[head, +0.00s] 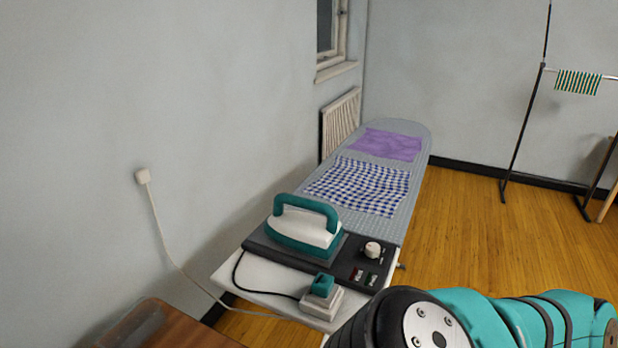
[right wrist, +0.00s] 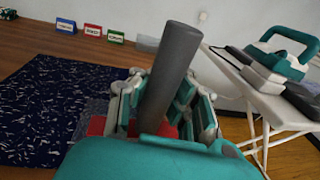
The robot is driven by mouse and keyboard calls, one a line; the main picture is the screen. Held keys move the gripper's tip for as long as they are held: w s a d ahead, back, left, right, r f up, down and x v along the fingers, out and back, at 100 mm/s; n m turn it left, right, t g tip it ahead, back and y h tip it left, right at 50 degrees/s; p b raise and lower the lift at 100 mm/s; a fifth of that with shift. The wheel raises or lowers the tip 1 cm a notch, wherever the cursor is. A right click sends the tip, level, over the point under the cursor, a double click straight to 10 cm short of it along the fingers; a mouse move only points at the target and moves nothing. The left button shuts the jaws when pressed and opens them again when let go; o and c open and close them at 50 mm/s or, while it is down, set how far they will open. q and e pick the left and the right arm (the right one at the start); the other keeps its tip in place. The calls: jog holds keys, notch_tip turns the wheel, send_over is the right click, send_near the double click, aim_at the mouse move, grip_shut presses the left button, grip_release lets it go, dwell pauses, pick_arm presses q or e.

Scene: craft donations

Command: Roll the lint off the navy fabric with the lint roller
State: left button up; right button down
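The navy fabric (right wrist: 40,108), speckled with white lint, lies flat on a wooden table at the left of the right wrist view. My right gripper (right wrist: 168,108) is around a dark grey cylinder, which looks like part of the lint roller (right wrist: 174,62). The cylinder stands up between the fingers, tilted, and its lower end is hidden by the gripper. Red parts show low beside and between the fingers; I cannot tell what they belong to. The head view shows neither the fabric nor the roller. My left gripper is in neither view.
Small labelled blocks, including a red one (right wrist: 92,31), stand at the table's back edge. An ironing board (head: 412,208) holds a teal iron (head: 305,225), a checked cloth (head: 362,186) and a purple cloth (head: 388,145). A cord runs to a wall socket (head: 142,176).

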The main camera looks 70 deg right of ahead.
jog(key=shift+w, duration=0.1)
jog(key=w+a+f+p, duration=0.2)
jog(key=w+a, duration=0.1)
jog(key=w, duration=1.1)
jog(key=w+a+f+p, duration=0.1)
jog(key=w+a, duration=0.2)
jog(key=w, duration=1.2)
jog(key=shift+w+a+f+p, duration=0.2)
jog(key=shift+w+f+p, duration=0.1)
jog(key=shift+f+p, duration=0.05)
jog(key=shift+f+b, duration=0.6)
